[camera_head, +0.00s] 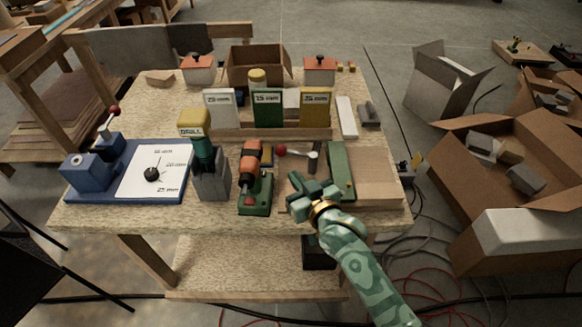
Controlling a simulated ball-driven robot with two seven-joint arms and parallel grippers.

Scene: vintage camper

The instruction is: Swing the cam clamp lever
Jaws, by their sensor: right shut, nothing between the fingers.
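A pale metal lever with a red ball knob (281,149) lies across the right middle of the workbench. Its pivot end (313,155) sits by a dark upright piece (315,165), left of a green bar (341,171). My right gripper (297,194) is shut and empty, nearer the front edge, below the knob and apart from it. Whether it touches anything on the bench cannot be told. A second red-knobbed lever (109,123) stands on a blue base at the bench's left. My left gripper is out of view.
An orange and green drill (251,166) stands left of the lever, with a grey holder (212,180) beside it. Labelled boxes (267,108) stand behind. A bare wooden board (374,176) lies at the right. Open cartons (488,235) and cables are on the floor.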

